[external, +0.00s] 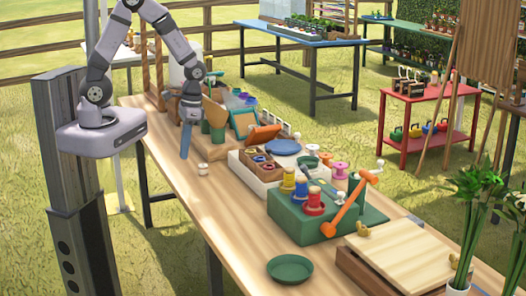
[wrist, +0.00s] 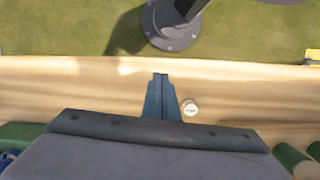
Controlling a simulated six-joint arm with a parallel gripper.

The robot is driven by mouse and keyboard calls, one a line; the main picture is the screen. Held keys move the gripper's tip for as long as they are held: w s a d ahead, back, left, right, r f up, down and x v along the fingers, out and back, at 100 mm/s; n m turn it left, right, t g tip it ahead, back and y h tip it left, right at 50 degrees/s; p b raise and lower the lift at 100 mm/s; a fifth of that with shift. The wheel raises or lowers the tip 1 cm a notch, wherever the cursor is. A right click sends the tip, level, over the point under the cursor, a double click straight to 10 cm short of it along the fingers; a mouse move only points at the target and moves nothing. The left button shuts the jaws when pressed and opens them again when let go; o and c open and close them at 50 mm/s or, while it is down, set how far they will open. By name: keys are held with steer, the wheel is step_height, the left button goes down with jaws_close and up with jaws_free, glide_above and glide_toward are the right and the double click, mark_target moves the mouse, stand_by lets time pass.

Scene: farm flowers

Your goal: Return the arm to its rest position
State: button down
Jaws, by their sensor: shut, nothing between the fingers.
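My gripper (external: 186,140) hangs fingers-down over the near edge of the long wooden table (external: 225,225) in the external view. In the wrist view my gripper (wrist: 160,75) shows its two blue-grey fingers together, shut, with nothing between them. My arm is bent, with its upper part raised above its base and post at the left. A small round whitish piece (external: 203,169) stands on the table close to the fingers. It also shows in the wrist view (wrist: 190,107), just right of the fingers and apart from them.
Green pots (external: 217,133) stand just right of my gripper. The table's near strip is mostly clear.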

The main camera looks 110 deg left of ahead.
steer(key=d+r+m, duration=0.3)
steer(key=d+m, duration=0.1)
steer(key=d, duration=0.3)
steer(key=d+r+m+t+y, duration=0.1)
steer(key=d+r+m, duration=0.2)
steer(key=d, duration=0.5)
steer(key=shift+d+m+t+y, duration=0.2)
steer(key=shift+m+t+y, duration=0.1)
steer(key=shift+m, duration=0.1)
